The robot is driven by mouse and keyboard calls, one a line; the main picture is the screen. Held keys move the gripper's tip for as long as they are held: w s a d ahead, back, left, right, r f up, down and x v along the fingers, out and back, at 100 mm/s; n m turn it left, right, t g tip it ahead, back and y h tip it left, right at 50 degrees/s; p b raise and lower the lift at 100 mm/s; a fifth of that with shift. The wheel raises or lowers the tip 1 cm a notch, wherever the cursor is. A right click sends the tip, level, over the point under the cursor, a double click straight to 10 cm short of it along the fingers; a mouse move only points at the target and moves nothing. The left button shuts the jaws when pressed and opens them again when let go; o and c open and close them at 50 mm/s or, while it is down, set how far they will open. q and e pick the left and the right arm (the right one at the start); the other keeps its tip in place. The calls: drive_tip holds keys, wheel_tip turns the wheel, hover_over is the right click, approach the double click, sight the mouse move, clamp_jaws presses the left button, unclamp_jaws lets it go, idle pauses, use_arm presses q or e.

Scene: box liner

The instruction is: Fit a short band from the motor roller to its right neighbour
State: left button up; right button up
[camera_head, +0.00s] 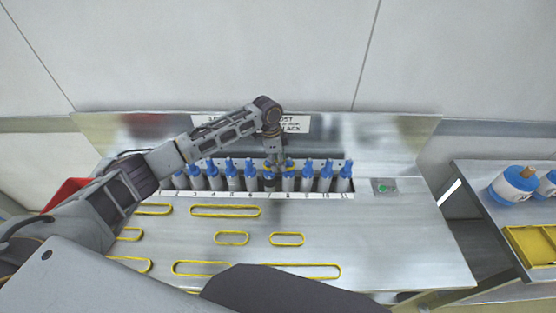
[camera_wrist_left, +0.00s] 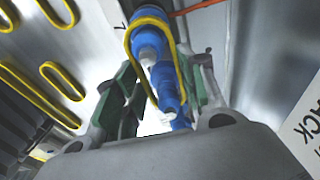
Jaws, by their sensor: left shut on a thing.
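A row of upright rollers with blue caps (camera_head: 326,170) stands in a slot along the back of the metal bench. One darker roller (camera_head: 269,183) sits near the middle, below my gripper; I cannot tell if it is the motor roller. My left gripper (camera_head: 275,163) reaches down over the middle rollers, shut on a yellow band. In the left wrist view the band (camera_wrist_left: 134,31) loops around a large blue cap, and its sides run down between my green-padded fingers (camera_wrist_left: 160,88). Whether it is seated on either roller is hidden. My right gripper is not in view.
Several yellow bands, long (camera_head: 225,211) and short (camera_head: 287,239), lie flat on the bench (camera_head: 390,240). A green button (camera_head: 384,187) is right of the rollers. A side table holds blue-and-white containers (camera_head: 514,185) and a yellow tray (camera_head: 535,250). A red bin (camera_head: 68,192) is at left.

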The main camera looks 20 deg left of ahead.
use_arm(q)
drive_tip(key=o, duration=0.9)
drive_tip(key=shift+r, duration=0.1)
drive_tip(key=shift+s+a+r, duration=0.1)
drive_tip(key=shift+a+r, duration=0.2)
drive_tip(key=shift+r, duration=1.65)
drive_tip(key=shift+s+a+r, duration=0.1)
drive_tip(key=shift+a+r, duration=0.15)
drive_tip(key=shift+r, duration=1.7)
drive_tip(key=shift+s+a+r, duration=0.1)
drive_tip(key=shift+a+r, duration=0.2)
drive_tip(key=shift+r, duration=1.65)
drive_tip(key=shift+d+f, duration=0.1)
